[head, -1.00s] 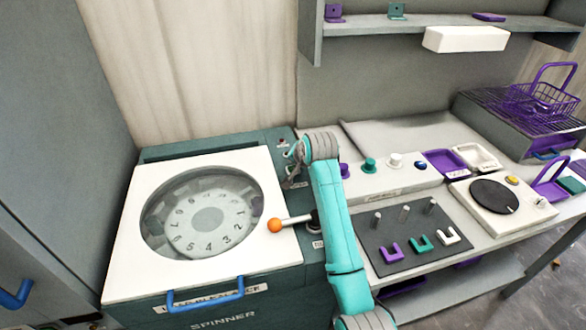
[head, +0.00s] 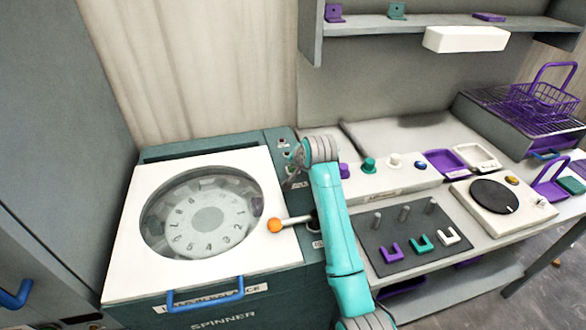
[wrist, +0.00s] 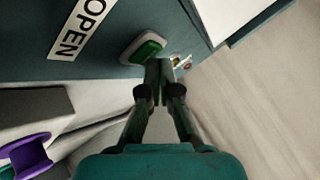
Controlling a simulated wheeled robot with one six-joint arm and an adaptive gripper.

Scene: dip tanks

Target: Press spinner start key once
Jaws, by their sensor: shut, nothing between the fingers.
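The spinner (head: 225,319) is a teal machine with a white lid and a round window (head: 205,215). Its control panel runs along its right side, partly hidden by my arm in the head view. In the wrist view a green key (wrist: 148,47) in a pale frame sits on the teal panel, beside an "OPEN" label (wrist: 80,27). My gripper (wrist: 159,66) is shut and empty, its fingertips close beside the green key's lower right edge. I cannot tell whether they touch the panel. In the head view my gripper (head: 293,170) is over the panel, left of my wrist.
An orange-knobbed lever (head: 275,225) sticks out over the lid's right edge. A blue handle (head: 205,295) is on the lid's front. The bench to the right holds knobs, a dark peg board (head: 385,262) and a turntable unit (head: 495,197). A shelf (head: 440,27) hangs above.

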